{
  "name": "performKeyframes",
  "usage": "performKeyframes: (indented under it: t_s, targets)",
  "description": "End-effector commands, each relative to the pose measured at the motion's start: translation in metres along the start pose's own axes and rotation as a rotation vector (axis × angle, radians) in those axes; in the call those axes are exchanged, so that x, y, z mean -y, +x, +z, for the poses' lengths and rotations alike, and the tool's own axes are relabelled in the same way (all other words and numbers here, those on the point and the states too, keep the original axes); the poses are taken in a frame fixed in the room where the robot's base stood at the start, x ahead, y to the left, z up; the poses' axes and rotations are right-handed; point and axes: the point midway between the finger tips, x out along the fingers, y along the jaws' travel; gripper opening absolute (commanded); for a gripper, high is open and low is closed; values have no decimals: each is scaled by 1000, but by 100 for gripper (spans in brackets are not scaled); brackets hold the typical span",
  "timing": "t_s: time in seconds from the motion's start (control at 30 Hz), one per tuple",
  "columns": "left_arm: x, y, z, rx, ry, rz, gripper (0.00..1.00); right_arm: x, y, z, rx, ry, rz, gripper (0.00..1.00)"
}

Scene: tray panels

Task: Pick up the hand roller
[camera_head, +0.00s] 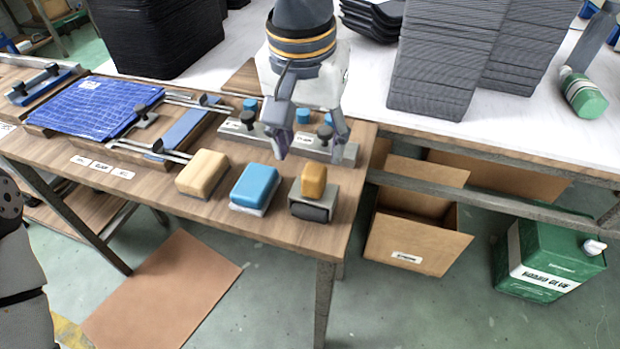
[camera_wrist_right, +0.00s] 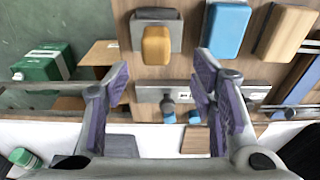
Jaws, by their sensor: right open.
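The hand roller (camera_head: 313,207) has a yellow-orange grip, a grey metal frame and a dark roller. It rests near the front right corner of the wooden table. In the right wrist view the hand roller (camera_wrist_right: 157,44) shows at top centre, beyond the fingertips. My right gripper (camera_head: 309,150) is open and empty, behind and above the roller in the head view. Its purple-padded fingers (camera_wrist_right: 162,78) are spread wide in the wrist view and do not touch the roller. My left gripper is out of view; only part of my left arm shows.
A blue block (camera_head: 255,184) and a tan block (camera_head: 203,173) stand left of the roller. A metal rack with blue and dark knobs (camera_head: 325,133) lies behind it. A cardboard box (camera_head: 415,240) and a green can (camera_head: 545,255) stand on the floor at right.

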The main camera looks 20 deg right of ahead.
Motion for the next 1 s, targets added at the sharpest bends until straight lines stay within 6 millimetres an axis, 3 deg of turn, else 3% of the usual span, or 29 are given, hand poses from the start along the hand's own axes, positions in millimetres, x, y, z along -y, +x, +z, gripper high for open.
performKeyframes:
  t_s: [0.33, 0.6, 0.83, 1.0]
  targets:
    - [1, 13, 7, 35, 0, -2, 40, -8, 57, 6, 7, -2, 1, 52]
    - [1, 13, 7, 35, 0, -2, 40, -7, 61, 5, -1, -2, -3, 52]
    - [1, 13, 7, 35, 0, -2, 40, -7, 60, 5, -1, -2, -3, 2]
    - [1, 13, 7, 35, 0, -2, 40, -7, 60, 5, -1, -2, -3, 0]
